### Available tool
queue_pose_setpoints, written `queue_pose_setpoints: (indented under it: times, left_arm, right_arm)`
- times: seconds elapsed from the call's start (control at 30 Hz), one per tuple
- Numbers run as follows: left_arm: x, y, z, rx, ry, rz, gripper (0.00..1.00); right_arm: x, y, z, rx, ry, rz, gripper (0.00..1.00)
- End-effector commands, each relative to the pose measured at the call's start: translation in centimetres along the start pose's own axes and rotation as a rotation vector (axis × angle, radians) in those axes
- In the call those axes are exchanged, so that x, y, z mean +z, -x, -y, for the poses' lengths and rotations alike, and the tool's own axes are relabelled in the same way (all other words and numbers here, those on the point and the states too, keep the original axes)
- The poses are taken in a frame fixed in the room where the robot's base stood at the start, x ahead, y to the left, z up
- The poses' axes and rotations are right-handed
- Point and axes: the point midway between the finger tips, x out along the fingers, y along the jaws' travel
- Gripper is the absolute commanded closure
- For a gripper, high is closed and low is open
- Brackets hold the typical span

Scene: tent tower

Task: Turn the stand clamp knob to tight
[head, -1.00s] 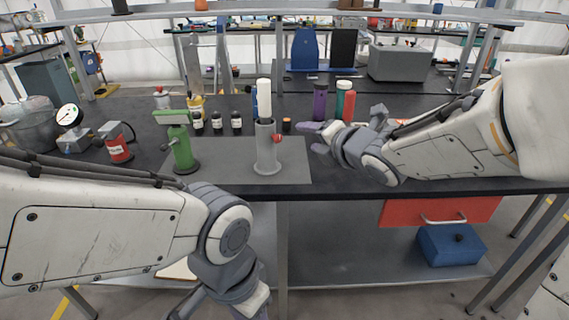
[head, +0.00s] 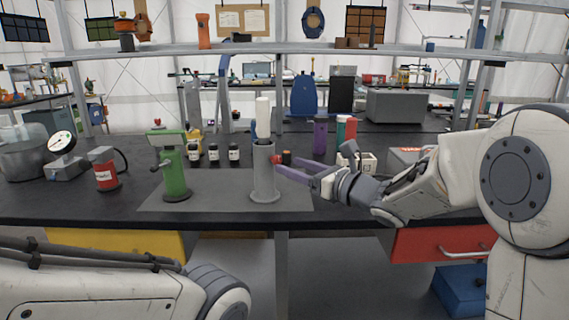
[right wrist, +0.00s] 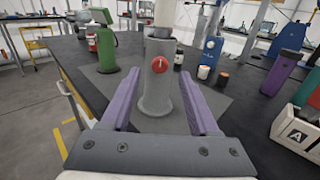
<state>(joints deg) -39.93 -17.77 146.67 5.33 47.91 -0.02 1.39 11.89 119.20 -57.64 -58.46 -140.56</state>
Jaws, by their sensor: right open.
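The clamp stand (head: 264,184) is an upright grey cylinder on a round foot, with a white rod (head: 262,118) rising from its top. Its red knob (head: 276,160) is on the right side in the head view. The knob also shows face-on in the right wrist view (right wrist: 160,64), with a pale mark on it. My right gripper (right wrist: 158,78) is open and empty, its purple fingers pointing at the stand, one on each side of the knob in that view. In the head view its fingertips are close to the knob; I cannot tell whether they touch. My left gripper is out of view.
The stand is on a grey mat (head: 215,203) beside a green stand (head: 174,175). A red can (head: 105,172) and gauge (head: 62,145) are further left. Small dark bottles (head: 213,153) stand behind.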

Motion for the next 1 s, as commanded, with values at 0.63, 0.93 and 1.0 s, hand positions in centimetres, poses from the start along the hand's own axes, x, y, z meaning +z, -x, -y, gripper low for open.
queue_pose_setpoints:
  times: [0.63, 0.93, 1.0]
  left_arm:
    - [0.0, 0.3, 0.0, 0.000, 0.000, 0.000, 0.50]
    - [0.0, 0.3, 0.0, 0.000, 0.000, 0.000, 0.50]
    - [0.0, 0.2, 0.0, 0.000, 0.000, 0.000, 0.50]
  right_arm:
    - [0.0, -3.4, 0.0, -0.001, -0.002, 0.000, 0.58]
    - [0.0, -3.4, 0.0, -0.001, -0.004, 0.000, 1.00]
    - [0.0, -3.4, 0.0, -0.001, -0.011, 0.000, 1.00]
